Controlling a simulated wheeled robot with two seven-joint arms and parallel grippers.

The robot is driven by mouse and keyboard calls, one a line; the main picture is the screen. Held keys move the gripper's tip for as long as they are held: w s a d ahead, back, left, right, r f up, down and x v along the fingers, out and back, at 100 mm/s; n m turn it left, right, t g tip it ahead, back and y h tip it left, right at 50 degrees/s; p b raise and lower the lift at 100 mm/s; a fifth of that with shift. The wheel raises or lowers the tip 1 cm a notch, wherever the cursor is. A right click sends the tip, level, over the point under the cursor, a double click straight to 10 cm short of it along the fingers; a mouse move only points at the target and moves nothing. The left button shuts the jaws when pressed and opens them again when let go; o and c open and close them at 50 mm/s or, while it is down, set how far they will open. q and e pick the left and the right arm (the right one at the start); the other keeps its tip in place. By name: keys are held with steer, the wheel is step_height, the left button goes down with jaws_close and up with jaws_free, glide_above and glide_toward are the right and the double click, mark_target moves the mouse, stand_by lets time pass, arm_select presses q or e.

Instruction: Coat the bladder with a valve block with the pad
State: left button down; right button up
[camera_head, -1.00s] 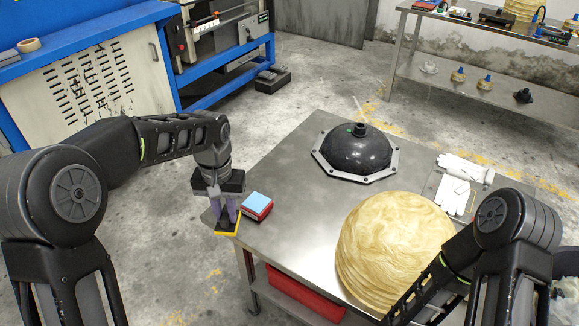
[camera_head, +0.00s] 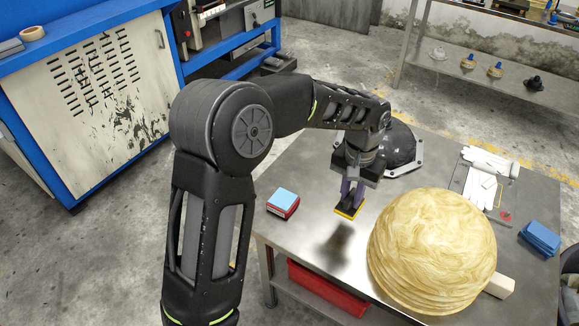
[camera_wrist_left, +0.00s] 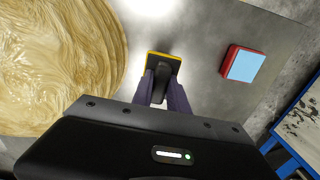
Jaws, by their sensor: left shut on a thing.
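My left gripper (camera_head: 354,192) is shut on the pad (camera_head: 347,211), a small black block with a yellow edge. It holds the pad above the steel table, where a dark shadow falls. In the left wrist view the pad (camera_wrist_left: 165,58) sits between the purple fingers. A glossy black dome (camera_head: 400,147), which I take for the bladder, stands on a pale bolted flange at the back of the table. My right gripper is out of view.
A large tan dome-shaped stack (camera_head: 432,245) stands right of the pad. A red-and-blue block (camera_head: 283,202) lies to its left. White gloves (camera_head: 482,188) and a blue item (camera_head: 540,238) lie on the right. The table's left front is clear.

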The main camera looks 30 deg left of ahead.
arm_select(q)
steer(key=shift+a+r+p, duration=0.2)
steer(key=shift+a+p, duration=0.1)
steer(key=shift+p, duration=0.05)
arm_select(e)
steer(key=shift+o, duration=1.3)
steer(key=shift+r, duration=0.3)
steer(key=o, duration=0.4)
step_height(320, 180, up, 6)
steer(key=p, duration=0.5)
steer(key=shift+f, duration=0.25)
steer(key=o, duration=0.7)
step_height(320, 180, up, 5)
steer(key=p, duration=0.5)
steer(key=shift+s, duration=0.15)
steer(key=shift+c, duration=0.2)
arm_select(q)
steer(key=s+a+r+n, duration=0.1)
steer(key=a+n, duration=0.3)
steer(key=a, duration=0.4)
steer(key=s+a+r+n, duration=0.1)
steer(key=s+a+n, duration=0.2)
steer(key=a, duration=0.5)
steer(key=shift+a+r+n, duration=0.25)
steer(key=shift+r+n, duration=0.05)
steer(key=shift+n, duration=0.5)
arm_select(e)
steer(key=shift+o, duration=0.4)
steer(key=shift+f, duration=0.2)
